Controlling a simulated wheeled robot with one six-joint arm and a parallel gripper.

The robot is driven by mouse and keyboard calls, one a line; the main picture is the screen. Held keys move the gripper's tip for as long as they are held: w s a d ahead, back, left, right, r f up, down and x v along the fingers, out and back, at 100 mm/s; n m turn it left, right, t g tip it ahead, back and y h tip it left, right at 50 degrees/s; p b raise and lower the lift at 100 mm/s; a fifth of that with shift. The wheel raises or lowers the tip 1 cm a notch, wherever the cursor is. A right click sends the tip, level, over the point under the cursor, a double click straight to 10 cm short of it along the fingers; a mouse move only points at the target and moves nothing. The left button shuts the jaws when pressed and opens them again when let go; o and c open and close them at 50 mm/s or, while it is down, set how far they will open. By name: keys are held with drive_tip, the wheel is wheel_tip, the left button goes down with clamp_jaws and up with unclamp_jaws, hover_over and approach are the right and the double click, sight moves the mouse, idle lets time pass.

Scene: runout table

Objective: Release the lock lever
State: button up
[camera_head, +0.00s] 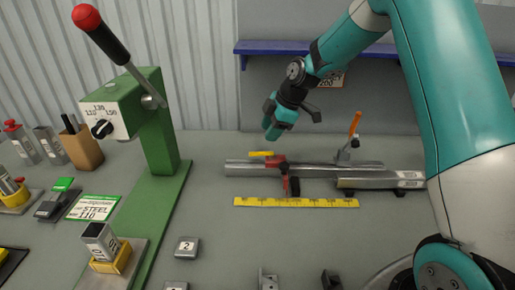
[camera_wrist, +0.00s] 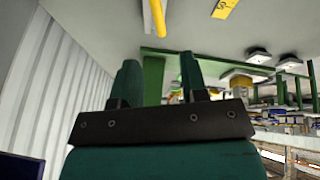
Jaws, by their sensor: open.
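A red stop block (camera_head: 278,163) sits on a grey metal rail (camera_head: 340,168), with a small yellow lever (camera_head: 260,153) sticking out to its left. An upright orange handle (camera_head: 355,124) stands on a grey clamp behind the rail. I cannot tell from the pictures which of these is the lock lever. My gripper (camera_head: 277,128) hangs above and behind the stop block, apart from it. In the wrist view its two green fingers (camera_wrist: 160,80) are spread with nothing between them. A yellow bar (camera_wrist: 158,17), perhaps the yellow lever, shows beyond the fingertips.
A yellow scale strip (camera_head: 300,202) lies in front of the rail. A green press (camera_head: 155,130) with a red-knobbed arm stands at left. A grey block marked 2 (camera_head: 187,247) and other small parts lie in front. A blue shelf edge (camera_head: 270,47) runs behind my arm.

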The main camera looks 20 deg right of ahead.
drive_tip(key=p+x, duration=0.1)
drive_tip(key=x, duration=0.8)
drive_tip(key=shift+p, duration=0.3)
